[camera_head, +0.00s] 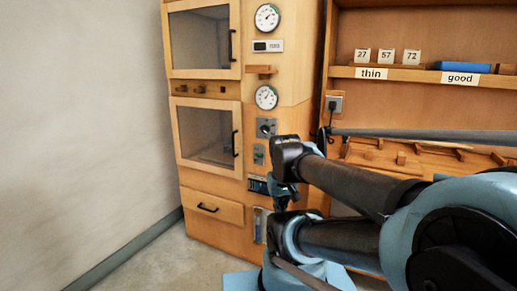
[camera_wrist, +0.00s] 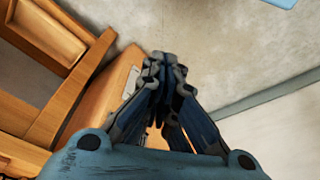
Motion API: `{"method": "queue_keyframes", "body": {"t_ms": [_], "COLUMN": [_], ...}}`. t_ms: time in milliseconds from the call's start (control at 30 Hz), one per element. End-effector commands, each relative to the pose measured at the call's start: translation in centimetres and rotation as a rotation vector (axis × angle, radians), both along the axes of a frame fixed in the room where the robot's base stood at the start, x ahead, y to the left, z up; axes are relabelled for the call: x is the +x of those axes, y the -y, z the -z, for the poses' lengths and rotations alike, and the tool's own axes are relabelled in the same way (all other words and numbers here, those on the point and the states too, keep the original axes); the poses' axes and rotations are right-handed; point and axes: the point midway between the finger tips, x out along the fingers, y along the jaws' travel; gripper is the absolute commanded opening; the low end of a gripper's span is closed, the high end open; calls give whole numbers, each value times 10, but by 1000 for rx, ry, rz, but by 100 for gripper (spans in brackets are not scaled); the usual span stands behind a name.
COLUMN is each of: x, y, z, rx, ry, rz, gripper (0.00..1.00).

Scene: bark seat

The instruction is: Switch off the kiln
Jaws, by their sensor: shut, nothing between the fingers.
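The kiln (camera_head: 218,165) is a tall wooden cabinet with two glazed doors on its left. Its right-hand panel carries two round dials, a small display (camera_head: 267,46), a grey plate with a dark round knob (camera_head: 266,128) and a smaller grey plate (camera_head: 259,154) below that. I cannot tell the knob's or the small plate's setting. My gripper (camera_wrist: 165,70) is shut and empty in the wrist view, beside wooden surfaces on the left. In the head view my arm reaches toward the lower panel and covers part of it; the fingertips are hard to make out there.
A wooden shelf unit (camera_head: 390,75) with number cards and a blue object (camera_head: 464,68) stands to the right of the kiln. A socket with a plug (camera_head: 333,104) is between them. A bare wall (camera_head: 80,120) is at the left, with free floor (camera_head: 170,258) in front.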

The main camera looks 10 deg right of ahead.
Motion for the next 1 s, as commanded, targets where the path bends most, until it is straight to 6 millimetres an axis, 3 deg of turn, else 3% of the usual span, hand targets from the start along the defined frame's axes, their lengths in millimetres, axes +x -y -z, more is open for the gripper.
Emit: {"method": "queue_keyframes", "body": {"t_ms": [167,500,767,1000], "x": [40,143,231,311], "y": [8,18,6,-18], "z": [-27,-79,-111,-131], "rx": [-55,-159,-199,-204], "ry": [39,184,331,484], "rz": [82,284,414,516], "gripper": [0,0,0,0]}}
